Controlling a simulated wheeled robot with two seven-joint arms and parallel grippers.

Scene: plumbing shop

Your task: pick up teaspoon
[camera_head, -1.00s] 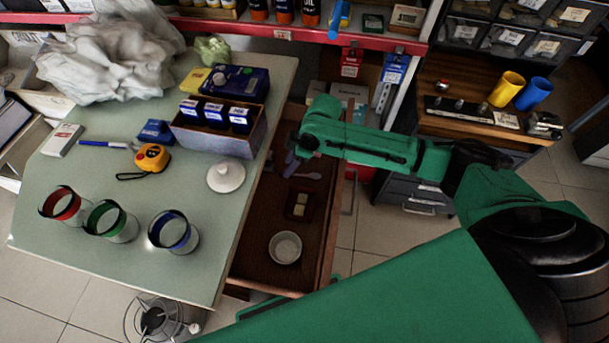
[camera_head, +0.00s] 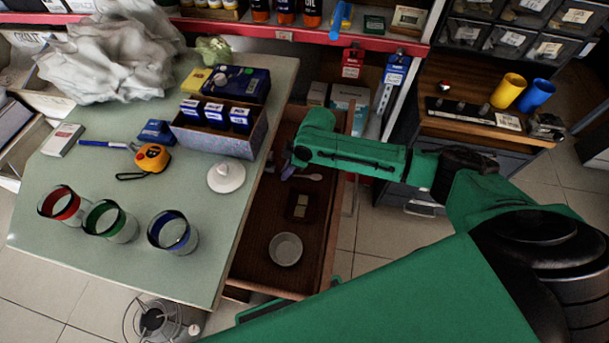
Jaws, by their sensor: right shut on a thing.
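The teaspoon (camera_head: 314,177) is a small pale spoon in the open brown drawer beside the green table. Its bowl points right and its other end runs to my right gripper (camera_head: 289,170). My right gripper reaches down into the drawer near its left side and is shut on the teaspoon. The green wrist above partly hides the fingers. I cannot tell whether the teaspoon is clear of the drawer floor. My left gripper is not in view.
In the drawer (camera_head: 248,262) are a white bowl (camera_head: 285,249) and a small dark box with pale pieces (camera_head: 300,206). On the table (camera_head: 130,265) are a white lid (camera_head: 226,176), a box of blue cartons (camera_head: 215,137) and three colour-banded glasses. The drawer's right wall stands close to the arm.

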